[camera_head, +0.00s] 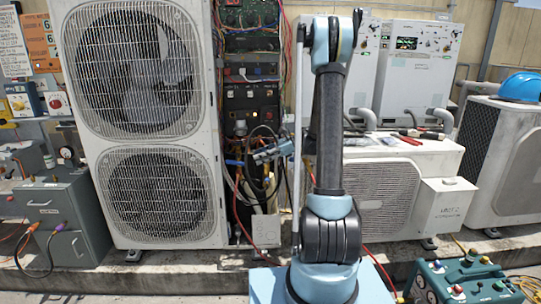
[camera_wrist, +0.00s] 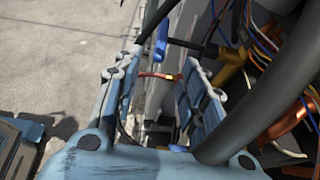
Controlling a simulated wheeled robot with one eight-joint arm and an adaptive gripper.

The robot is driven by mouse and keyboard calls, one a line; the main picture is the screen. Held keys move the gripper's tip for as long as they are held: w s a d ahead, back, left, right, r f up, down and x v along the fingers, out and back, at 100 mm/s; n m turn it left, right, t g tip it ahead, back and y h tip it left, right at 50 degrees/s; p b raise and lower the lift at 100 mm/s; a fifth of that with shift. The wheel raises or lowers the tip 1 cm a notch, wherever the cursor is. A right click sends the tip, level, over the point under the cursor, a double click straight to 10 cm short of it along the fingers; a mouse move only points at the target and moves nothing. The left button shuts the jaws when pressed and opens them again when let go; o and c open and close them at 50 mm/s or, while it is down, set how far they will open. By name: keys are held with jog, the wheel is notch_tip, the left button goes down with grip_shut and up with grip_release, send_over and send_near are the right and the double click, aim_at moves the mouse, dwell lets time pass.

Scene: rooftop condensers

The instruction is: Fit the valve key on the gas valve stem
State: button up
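My gripper (camera_head: 268,153) is in front of the open wiring and pipe bay, right of the tall condenser. In the wrist view, its two blue-grey fingers (camera_wrist: 157,78) stand wide apart. A thin red-orange piece with a yellow mark (camera_wrist: 160,76) shows across the gap; I cannot tell whether it touches the fingers. Beyond the fingertips are a blue lever-like part (camera_wrist: 162,38) and a dark rod (camera_wrist: 188,44) leading to a brass-coloured fitting (camera_wrist: 230,62). I cannot tell for sure which part is the valve key or the gas valve stem.
The tall condenser (camera_head: 145,160) stands left of the bay. Loose cables and a thick dark hose (camera_wrist: 262,95) crowd the gripper's right side. Hand tools (camera_head: 408,138) lie on the low condenser (camera_head: 385,165). A green control box (camera_head: 460,282) is at front right.

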jog(key=x, duration=0.7)
jog(key=shift+a+f, duration=0.1)
jog(key=c, duration=0.8)
grip_shut()
